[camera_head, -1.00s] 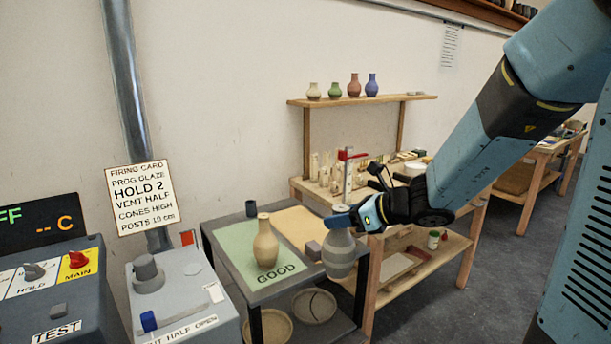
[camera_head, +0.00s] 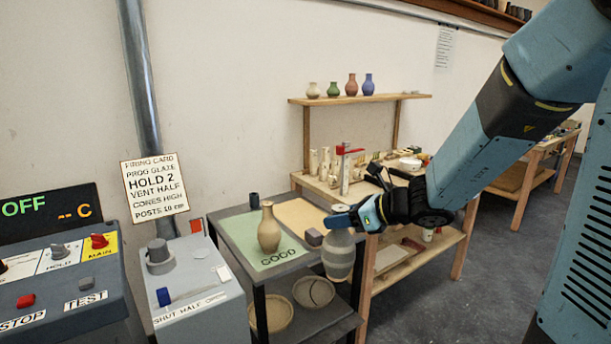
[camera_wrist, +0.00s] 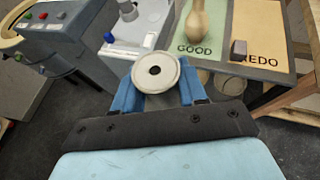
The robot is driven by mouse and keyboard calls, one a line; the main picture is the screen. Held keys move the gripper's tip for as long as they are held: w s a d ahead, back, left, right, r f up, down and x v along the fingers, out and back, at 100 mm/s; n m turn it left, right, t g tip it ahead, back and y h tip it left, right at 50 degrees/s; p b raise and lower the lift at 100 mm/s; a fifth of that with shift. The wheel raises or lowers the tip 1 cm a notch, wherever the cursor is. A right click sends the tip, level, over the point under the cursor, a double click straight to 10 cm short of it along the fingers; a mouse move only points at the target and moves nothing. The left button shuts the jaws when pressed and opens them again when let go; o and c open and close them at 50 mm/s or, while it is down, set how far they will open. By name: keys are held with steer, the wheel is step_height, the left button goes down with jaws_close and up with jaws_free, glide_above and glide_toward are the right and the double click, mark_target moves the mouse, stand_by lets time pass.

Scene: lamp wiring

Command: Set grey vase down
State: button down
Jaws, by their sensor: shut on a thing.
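The grey vase (camera_head: 339,256) hangs upright in my gripper (camera_head: 345,220), which is shut on its neck. In the wrist view I look down on the vase's round mouth (camera_wrist: 156,71) between the blue fingers. In the head view the vase overlaps the right front of the grey table; in the wrist view it is short of the table's front edge, over the floor. The green GOOD mat (camera_head: 283,257) lies on the table with a tan vase (camera_head: 269,231) standing on it. Beside it is the tan REDO mat (camera_wrist: 262,30).
A small dark block (camera_head: 313,237) sits near the two mats' border. A dark cup (camera_head: 254,201) stands at the table's back left. Control boxes (camera_head: 190,275) stand to the left. A wooden workbench (camera_head: 325,188) with tools stands behind.

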steer(key=shift+w+d+f+m+t+h, duration=0.1)
steer(key=shift+w+d+f+m+t, duration=0.05)
steer(key=shift+w, duration=0.3)
steer(key=shift+w+d+f+m+t+h, duration=0.1)
steer(key=shift+w+f, duration=0.1)
steer(key=shift+w, duration=0.25)
steer(key=shift+w+d+f+m+t+h, duration=0.1)
steer(key=shift+w+d+f+m+t, duration=0.05)
steer(key=shift+w, duration=0.3)
steer(key=w+d+f+m+t+h, duration=0.2)
steer(key=w+d+f+m+h, duration=0.1)
steer(key=w+d+f, duration=0.4)
steer(key=w+d+f+m+t+h, duration=0.2)
steer(key=w+d+f, duration=0.5)
steer(key=w, duration=0.4)
steer(key=shift+w+d+f+m+h, duration=0.3)
steer(key=shift+m+h, duration=0.4)
steer(key=shift+m, duration=0.4)
